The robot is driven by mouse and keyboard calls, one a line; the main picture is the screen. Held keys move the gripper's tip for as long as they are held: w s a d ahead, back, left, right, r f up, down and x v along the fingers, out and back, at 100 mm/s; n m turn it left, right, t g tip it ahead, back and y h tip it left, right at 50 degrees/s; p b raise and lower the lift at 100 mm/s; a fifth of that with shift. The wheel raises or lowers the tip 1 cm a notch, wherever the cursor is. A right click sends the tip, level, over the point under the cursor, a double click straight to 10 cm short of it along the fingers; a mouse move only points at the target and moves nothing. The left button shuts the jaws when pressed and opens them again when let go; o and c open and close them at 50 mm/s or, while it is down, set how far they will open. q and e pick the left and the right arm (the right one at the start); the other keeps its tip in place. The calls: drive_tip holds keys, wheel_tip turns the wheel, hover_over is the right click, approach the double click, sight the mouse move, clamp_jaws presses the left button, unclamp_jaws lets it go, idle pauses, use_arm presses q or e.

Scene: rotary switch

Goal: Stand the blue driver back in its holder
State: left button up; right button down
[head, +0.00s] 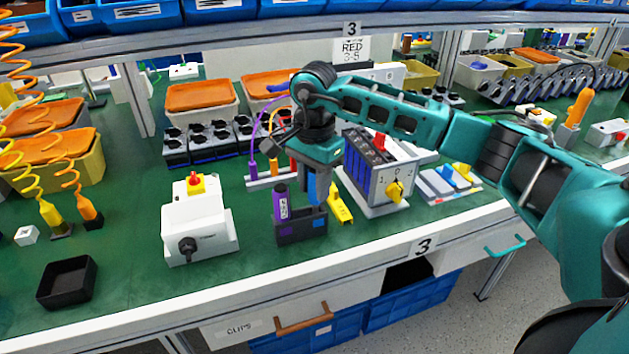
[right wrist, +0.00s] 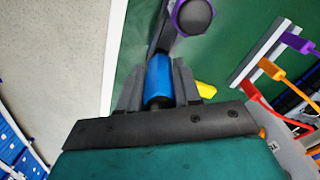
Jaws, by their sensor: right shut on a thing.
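The dark holder (head: 301,231) stands near the front edge of the green bench, with a purple and a blue mark on its front. A purple driver (head: 281,203) stands upright in its left side. My right gripper (head: 318,197) points down over the holder's right side and is shut on the blue driver (right wrist: 160,75). The blue driver is upright, right above or in the blue-marked side; its lower end is hidden, so I cannot tell how deep it sits. The right wrist view also shows the purple driver's round top (right wrist: 193,16) beside it. My left gripper is out of view.
A white switch box (head: 197,228) stands left of the holder, and a grey box with a yellow rotary knob (head: 394,191) stands to the right. A yellow tool (head: 340,205) lies close behind the holder.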

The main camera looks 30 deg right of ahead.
drive_tip(key=shift+f+b, duration=0.8)
drive_tip(key=shift+f, duration=0.4)
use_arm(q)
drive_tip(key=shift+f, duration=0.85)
use_arm(e)
drive_tip(key=c, duration=0.7)
unclamp_jaws()
drive_tip(key=shift+w+r, duration=0.1)
drive_tip(key=shift+r, duration=0.7)
wheel_tip(320, 180, up, 11)
drive_tip(key=shift+r+p, duration=0.2)
drive_tip(key=shift+p, duration=0.4)
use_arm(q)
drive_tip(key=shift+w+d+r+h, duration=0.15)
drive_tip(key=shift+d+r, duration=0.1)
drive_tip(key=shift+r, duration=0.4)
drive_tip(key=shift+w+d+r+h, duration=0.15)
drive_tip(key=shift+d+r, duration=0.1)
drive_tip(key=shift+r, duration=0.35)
